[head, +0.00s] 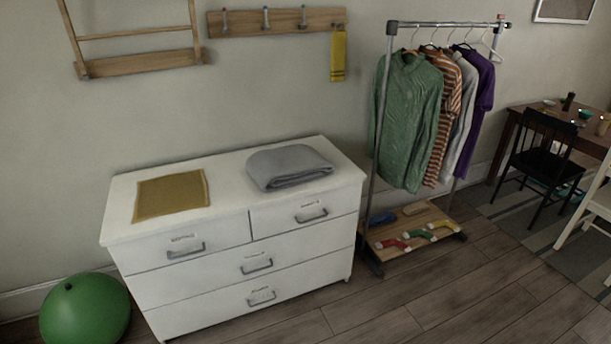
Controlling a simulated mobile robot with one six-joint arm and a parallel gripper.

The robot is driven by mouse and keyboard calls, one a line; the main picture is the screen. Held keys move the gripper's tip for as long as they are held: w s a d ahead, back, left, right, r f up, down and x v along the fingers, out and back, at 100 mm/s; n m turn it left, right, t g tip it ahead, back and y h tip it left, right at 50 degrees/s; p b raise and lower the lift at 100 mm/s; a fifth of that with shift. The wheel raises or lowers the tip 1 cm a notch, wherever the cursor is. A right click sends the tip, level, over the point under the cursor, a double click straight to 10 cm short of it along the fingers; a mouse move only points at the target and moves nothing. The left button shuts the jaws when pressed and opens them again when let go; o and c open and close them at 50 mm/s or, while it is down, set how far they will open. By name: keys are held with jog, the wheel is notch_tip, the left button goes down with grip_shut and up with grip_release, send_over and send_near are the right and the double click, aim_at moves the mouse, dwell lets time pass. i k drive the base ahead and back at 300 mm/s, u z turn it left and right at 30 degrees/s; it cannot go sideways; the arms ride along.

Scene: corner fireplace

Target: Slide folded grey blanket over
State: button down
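The folded grey blanket (288,166) lies flat on the right half of the top of a white chest of drawers (228,185). Its folded layers show along its front edge. A mustard-yellow cloth (171,195) lies flat on the left half of the same top, apart from the blanket, with a bare white strip between them. My gripper is not in view, and nothing touches the blanket.
A clothes rack (385,120) with hanging garments stands close at the chest's right. A green ball (85,309) sits on the floor at its left. Wall hooks with a small yellow towel (338,56) hang above. Wooden floor (440,305) in front is clear.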

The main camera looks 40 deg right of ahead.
aim_at(274, 169)
jog(key=i, duration=0.85)
jog(key=u, duration=0.05)
